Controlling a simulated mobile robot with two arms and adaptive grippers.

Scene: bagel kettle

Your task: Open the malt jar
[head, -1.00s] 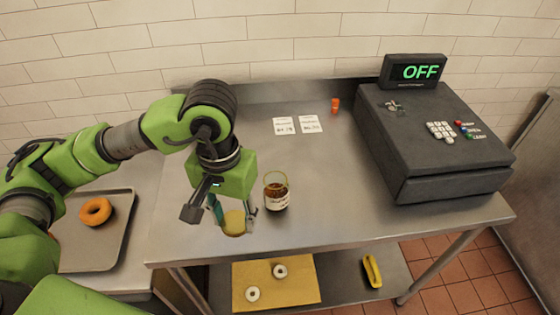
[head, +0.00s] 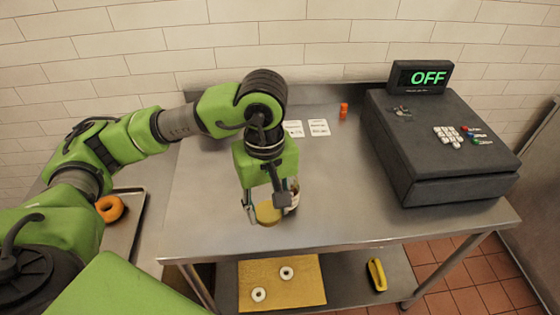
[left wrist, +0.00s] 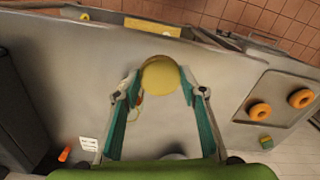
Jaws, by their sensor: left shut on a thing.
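My left gripper (head: 270,208) is over the front of the steel table, shut on a round, tan-yellow lid (head: 268,213). In the left wrist view, the lid (left wrist: 160,77) sits between the teal-padded fingertips. The malt jar, glass with brown contents and a pale label, is mostly hidden behind the gripper in the head view. Only a pale bit of the jar (head: 293,199) shows at the gripper's right side. In the left wrist view, a faint glass outline with some brown lies by the left finger. My right gripper is not in view.
A dark cash register (head: 440,150) stands at the table's right. Two price cards (head: 319,127) and a small orange shaker (head: 343,110) are at the back. A tray (head: 124,230) with orange donuts is at the left. The lower shelf holds a yellow board (head: 300,298) with two white rings.

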